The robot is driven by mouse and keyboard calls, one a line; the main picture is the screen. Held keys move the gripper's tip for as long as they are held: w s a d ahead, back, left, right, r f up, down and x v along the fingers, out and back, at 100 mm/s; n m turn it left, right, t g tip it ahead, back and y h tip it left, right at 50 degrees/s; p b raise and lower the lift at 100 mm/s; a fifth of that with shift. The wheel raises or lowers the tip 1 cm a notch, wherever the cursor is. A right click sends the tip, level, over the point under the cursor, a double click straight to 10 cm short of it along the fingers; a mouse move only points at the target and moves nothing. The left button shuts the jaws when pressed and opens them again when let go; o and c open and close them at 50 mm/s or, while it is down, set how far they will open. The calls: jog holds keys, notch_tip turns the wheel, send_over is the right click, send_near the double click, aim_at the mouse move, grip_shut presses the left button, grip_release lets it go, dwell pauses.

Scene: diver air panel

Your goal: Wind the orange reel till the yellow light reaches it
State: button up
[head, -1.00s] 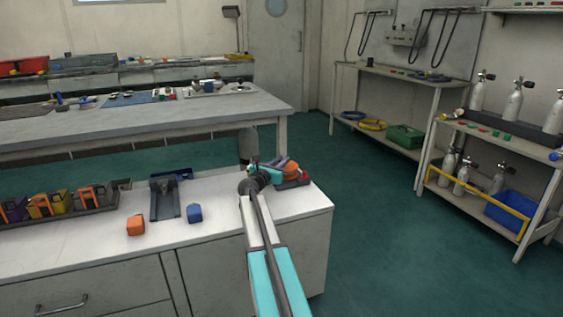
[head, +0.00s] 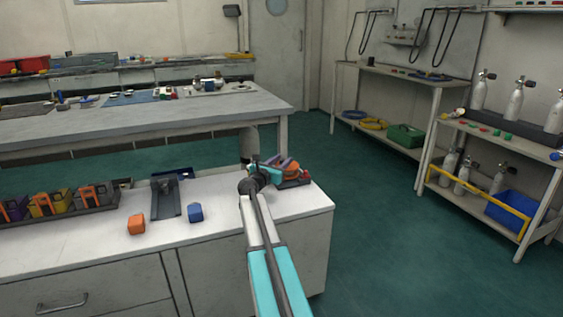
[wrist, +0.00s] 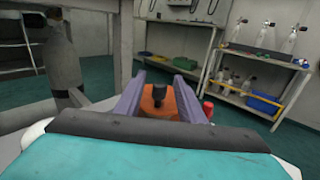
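The orange reel (wrist: 150,106) stands at the right end of the near white counter, with a dark knob (wrist: 158,94) on it. It also shows small in the head view (head: 293,170), partly behind my gripper. My gripper (wrist: 159,86) has its two purple fingers spread on either side of the reel, with the knob between them and clear of both. Whether the fingers press on the reel's sides or stand just off it, I cannot tell. I make out no yellow light in either view.
A red part (wrist: 207,107) sits just right of the right finger. Open green floor lies right of the counter.

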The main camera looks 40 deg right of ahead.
jog(key=p+v, duration=0.3)
jog(key=v, duration=1)
jog(key=shift+a, duration=0.35)
